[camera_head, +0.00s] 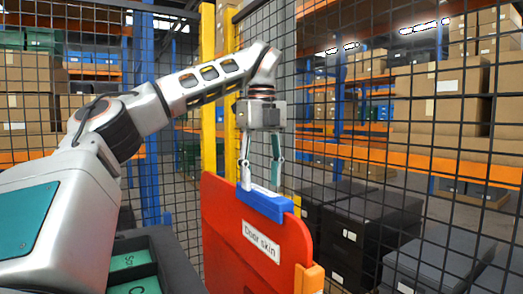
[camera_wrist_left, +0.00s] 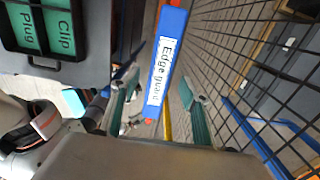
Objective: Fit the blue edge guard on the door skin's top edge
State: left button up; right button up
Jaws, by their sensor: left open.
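The red door skin (camera_head: 252,242) stands upright with a white "Door skin" label. The blue edge guard (camera_head: 264,204) sits along its top edge, its lower part overlapping the red face. The guard, labelled "Edge guard", also shows in the left wrist view (camera_wrist_left: 172,45), with bits of red at both its ends. My left gripper (camera_head: 261,184) is above the guard, pointing down, with its fingers apart on either side of it. Its open fingers also show in the left wrist view (camera_wrist_left: 158,98). Whether the guard is fully seated cannot be told. My right gripper is not in view.
An orange piece (camera_head: 309,279) is on the door skin's right side. A dark tray (camera_head: 172,262) with green compartments stands at left; the wrist view shows labels "Clip" and "Plug". Black mesh fencing with a yellow post (camera_head: 208,120) stands behind. Dark boxes (camera_head: 372,228) stand at right.

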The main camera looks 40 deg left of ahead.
pick_arm(q)
notch_tip(320, 180, up, 10)
jog(key=shift+f, duration=0.15)
dwell(0.3)
dwell(1.0)
